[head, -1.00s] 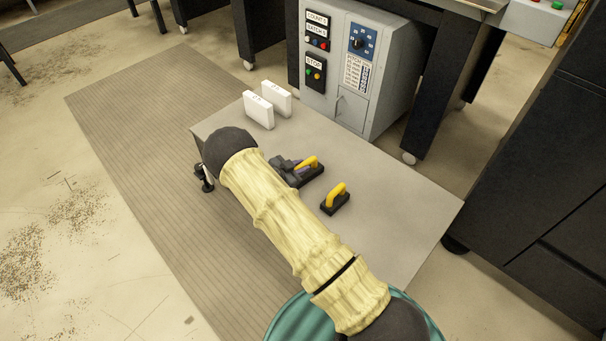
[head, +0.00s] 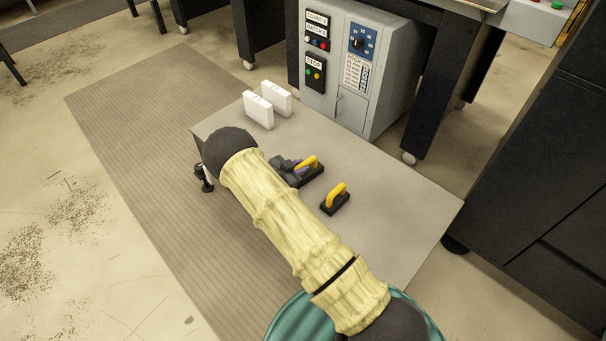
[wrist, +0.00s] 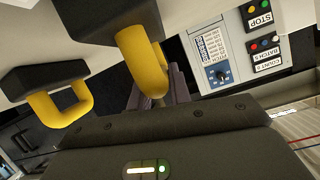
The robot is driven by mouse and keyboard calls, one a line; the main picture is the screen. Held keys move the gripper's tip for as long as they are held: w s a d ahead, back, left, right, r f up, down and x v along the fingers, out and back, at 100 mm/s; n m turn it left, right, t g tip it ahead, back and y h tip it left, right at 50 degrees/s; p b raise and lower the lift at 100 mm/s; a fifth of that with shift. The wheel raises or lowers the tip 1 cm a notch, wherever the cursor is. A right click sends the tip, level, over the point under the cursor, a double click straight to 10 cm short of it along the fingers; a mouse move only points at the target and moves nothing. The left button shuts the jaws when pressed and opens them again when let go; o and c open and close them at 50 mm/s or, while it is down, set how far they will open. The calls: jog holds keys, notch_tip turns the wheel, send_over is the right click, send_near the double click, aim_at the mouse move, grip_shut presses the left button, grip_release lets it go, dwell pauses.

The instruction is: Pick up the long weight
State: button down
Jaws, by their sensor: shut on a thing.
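The long weight (head: 313,176) is a dark block with a yellow arched handle, near the middle of the grey tabletop (head: 390,215). My gripper (head: 294,167) is at its left end, partly hidden by my own arm. In the wrist view my gripper (wrist: 157,98) is shut on the yellow handle of the long weight (wrist: 105,17), with a grey-purple finger beside it. The weight looks to be at table level; I cannot tell whether it touches the top. A shorter weight with a yellow handle (head: 335,200) stands apart to the right; it also shows in the wrist view (wrist: 42,77).
Two white upright blocks (head: 259,110) stand at the table's far left edge. A grey control cabinet (head: 345,75) stands just behind the table. A dark cabinet (head: 545,170) is to the right. The right part of the tabletop is clear.

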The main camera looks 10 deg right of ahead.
jog(key=shift+w+r, duration=0.15)
jog(key=shift+r, duration=0.15)
notch_tip(320, 180, up, 10)
jog(key=p, duration=0.3)
jog(key=shift+f+p, duration=0.15)
jog(key=shift+p, duration=0.15)
jog(key=shift+d, duration=0.1)
dwell(0.4)
